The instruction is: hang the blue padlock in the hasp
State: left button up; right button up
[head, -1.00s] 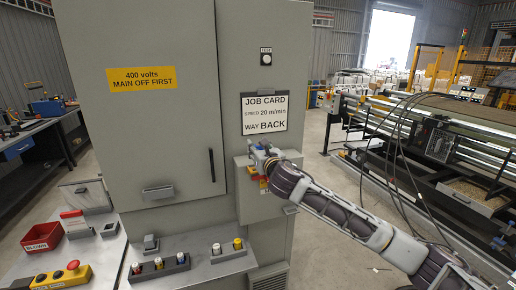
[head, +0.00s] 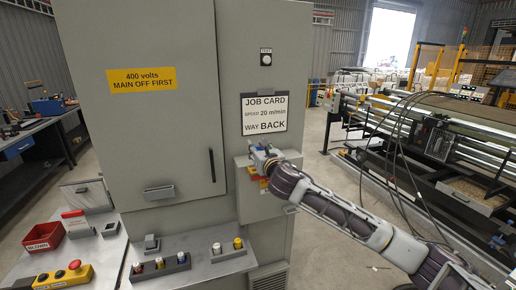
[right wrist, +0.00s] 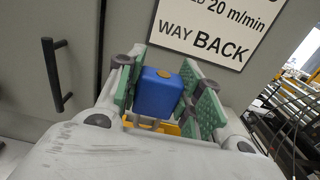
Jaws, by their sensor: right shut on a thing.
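The blue padlock (right wrist: 158,92) is between the green finger pads of my right gripper (right wrist: 169,92) in the right wrist view. The gripper is shut on it, and its metal shackle points down and away from the camera. In the head view, my right gripper (head: 260,153) is close in front of the box on the cabinet's right door, just below the job card. A red and yellow fitting (head: 257,185) shows on that box under the gripper. The hasp is not clearly visible, and I cannot tell whether the shackle touches it. My left gripper is out of view.
The grey cabinet (head: 150,120) has a black handle (head: 212,165) left of my gripper. A shelf with several small cylinders (head: 217,248) juts out below. A red bin (head: 42,236) and a yellow button box (head: 65,274) lie at lower left. Rolling machinery stands at right.

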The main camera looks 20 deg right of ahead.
jog(key=shift+f+b, duration=1.1)
jog(key=shift+f, duration=1.45)
dwell(1.2)
jog(key=o, duration=1.1)
jog(key=shift+o, duration=0.2)
jog(key=s, duration=1.2)
jog(key=shift+d, duration=0.2)
jog(key=shift+f, duration=0.1)
